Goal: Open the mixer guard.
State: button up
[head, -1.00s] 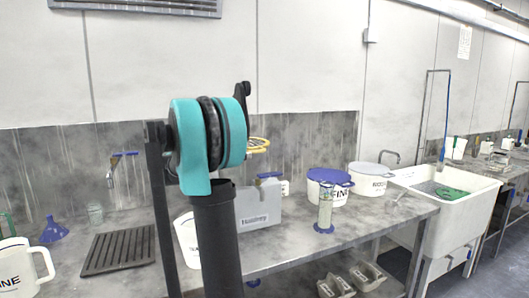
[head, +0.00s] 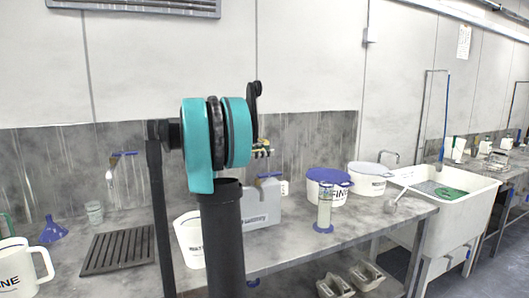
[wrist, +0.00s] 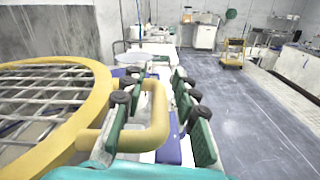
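The mixer guard (wrist: 95,80) fills the left of the wrist view, a round yellow rim with a metal wire mesh across it. Its yellow loop handle (wrist: 158,115) sticks out at the right side of the rim. My gripper (wrist: 160,84) has one dark green finger on each side of the handle's outer bar, with gaps visible, so it looks open around it. In the head view my teal arm hides most of this area. Only small yellow and dark bits (head: 262,149) show beside the arm, too small to tell apart.
A white sink (head: 455,210) stands at right. Open floor (wrist: 255,115) lies right in the wrist view.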

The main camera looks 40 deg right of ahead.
grip_shut()
dwell(0.4)
